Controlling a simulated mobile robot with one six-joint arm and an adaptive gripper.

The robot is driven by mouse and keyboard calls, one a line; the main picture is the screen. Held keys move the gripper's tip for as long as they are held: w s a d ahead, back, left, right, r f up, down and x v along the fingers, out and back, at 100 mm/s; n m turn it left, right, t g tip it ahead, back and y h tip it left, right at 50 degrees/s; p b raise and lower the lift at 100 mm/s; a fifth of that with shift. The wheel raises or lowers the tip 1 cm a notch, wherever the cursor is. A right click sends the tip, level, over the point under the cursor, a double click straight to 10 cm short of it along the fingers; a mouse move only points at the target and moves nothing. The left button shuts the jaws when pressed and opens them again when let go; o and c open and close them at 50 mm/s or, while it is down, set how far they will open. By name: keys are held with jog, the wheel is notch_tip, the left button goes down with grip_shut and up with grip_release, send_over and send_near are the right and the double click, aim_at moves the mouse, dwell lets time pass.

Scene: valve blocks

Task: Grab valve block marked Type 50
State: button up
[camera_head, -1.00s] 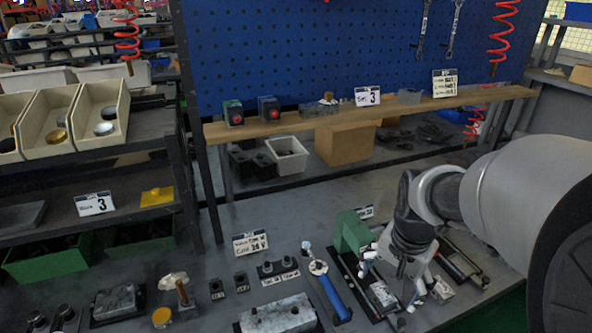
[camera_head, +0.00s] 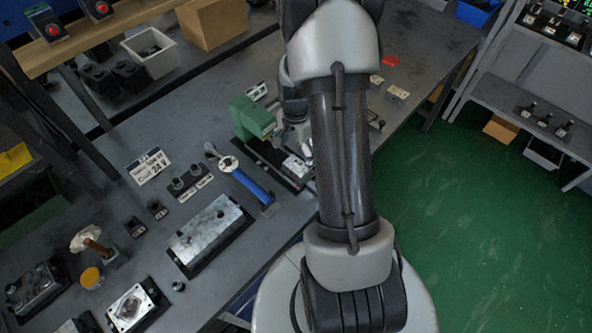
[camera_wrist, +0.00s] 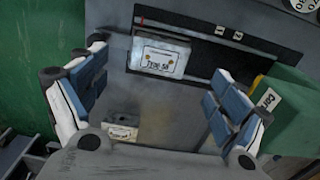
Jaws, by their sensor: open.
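The block shows beyond and between the fingertips; I cannot tell the gap. A second labelled block (camera_wrist: 122,128) lies nearer the bottom of the wrist view; its label is too blurred to read. In the head view my arm hides most of the gripper.
A green machine part (camera_head: 250,118) stands close to the gripper; it shows at the right of the wrist view. A blue-handled tool (camera_head: 252,186) and a metal block (camera_head: 208,234) lie left on the bench. Green floor (camera_head: 470,240) is open to the right.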

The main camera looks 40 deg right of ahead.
aim_at(297, 165)
jog(key=f+b, duration=0.1)
jog(key=f, duration=0.4)
jog(key=f+b, duration=0.1)
jog(key=f, duration=0.2)
jog(key=shift+d+b, duration=0.25)
jog(key=shift+b, duration=0.05)
jog(key=shift+c, duration=0.5)
jog(key=c, duration=1.5)
jog(key=shift+r, duration=0.2)
